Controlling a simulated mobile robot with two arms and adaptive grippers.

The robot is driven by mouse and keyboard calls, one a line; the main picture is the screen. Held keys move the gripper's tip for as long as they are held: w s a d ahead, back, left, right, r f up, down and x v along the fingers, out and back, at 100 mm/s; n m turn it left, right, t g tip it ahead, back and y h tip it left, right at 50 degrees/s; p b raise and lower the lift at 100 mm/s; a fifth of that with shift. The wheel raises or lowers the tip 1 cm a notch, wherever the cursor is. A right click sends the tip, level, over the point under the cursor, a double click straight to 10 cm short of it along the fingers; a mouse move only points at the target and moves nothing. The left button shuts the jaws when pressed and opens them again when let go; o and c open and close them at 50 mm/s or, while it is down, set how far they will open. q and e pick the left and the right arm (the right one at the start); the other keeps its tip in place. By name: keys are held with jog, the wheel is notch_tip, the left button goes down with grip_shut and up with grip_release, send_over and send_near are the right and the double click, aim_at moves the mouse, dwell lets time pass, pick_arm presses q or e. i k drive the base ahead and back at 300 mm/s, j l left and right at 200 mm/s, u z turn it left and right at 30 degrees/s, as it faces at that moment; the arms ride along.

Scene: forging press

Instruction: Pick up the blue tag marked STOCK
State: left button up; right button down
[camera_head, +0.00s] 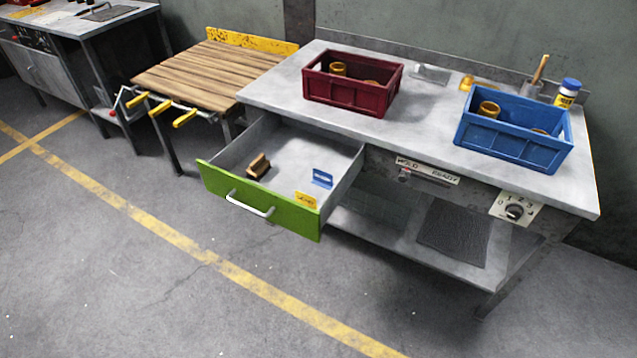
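A small blue tag (322,178) stands in the open drawer (275,150), towards its right side. Its lettering is too small to read. A yellow tag (305,200) is beside it, nearer the green drawer front. A brown brush-like block (259,166) lies in the left part of the drawer, apart from both tags. Neither of my grippers is in the head view.
The drawer sticks out from the grey workbench (415,120) with its white handle (250,205) facing the open floor. A red crate (350,90) and a blue crate (515,140) stand on the bench top. A wooden-topped table (210,72) is at left.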

aim_at(321, 178)
jog(key=i+l, duration=0.2)
jog(key=i+l+u, duration=0.15)
jog(key=l, duration=0.3)
jog(key=i+l, duration=0.25)
